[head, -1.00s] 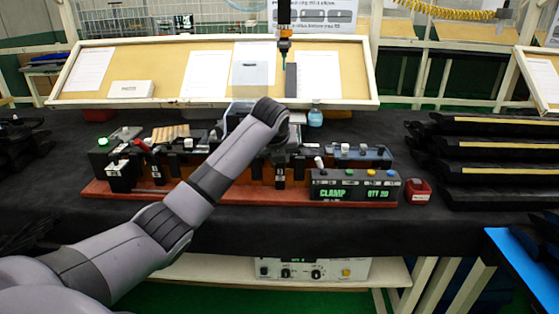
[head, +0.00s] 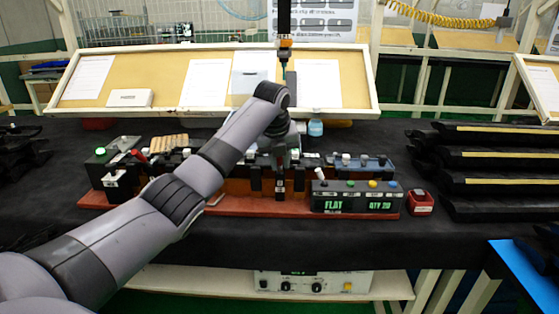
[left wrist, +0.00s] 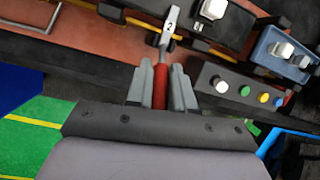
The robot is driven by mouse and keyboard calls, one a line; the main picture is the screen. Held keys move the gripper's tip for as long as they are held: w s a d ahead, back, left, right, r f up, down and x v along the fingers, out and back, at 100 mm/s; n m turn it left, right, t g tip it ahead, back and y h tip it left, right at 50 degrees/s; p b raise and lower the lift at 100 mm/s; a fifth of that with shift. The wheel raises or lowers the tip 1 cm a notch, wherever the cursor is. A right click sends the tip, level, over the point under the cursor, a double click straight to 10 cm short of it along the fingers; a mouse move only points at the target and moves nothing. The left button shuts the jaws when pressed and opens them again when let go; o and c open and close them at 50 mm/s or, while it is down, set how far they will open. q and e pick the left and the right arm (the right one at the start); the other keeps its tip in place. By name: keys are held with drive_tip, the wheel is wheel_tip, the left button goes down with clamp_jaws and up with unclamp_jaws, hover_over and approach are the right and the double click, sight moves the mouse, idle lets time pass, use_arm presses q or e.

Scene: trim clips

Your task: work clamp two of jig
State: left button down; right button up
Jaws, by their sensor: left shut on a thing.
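The red-brown jig base (head: 240,208) lies on the black-topped table, with black clamp blocks along it. Clamp two, with a white tag marked 2 (left wrist: 169,26), shows in the left wrist view. Its red handle (left wrist: 160,95) points toward my wrist. My left gripper (left wrist: 160,80) is shut on that handle, one grey finger on each side. In the head view my arm hides most of the gripper and part of the jig. I cannot tell whether the clamp is locked. My right gripper is not in view.
A control box (head: 355,198) at the jig's front right reads FLAT and QTY 20. A small red box (head: 420,203) stands beside it. Dark trim parts (head: 490,160) are stacked at right. A tool (head: 284,40) hangs above the jig. A tilted board (head: 215,80) stands behind.

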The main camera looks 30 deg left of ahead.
use_arm(q)
drive_tip(key=c, duration=1.1)
unclamp_jaws()
drive_tip(key=b+v, duration=0.1)
drive_tip(key=v, duration=0.6)
drive_tip(key=shift+s, duration=0.1)
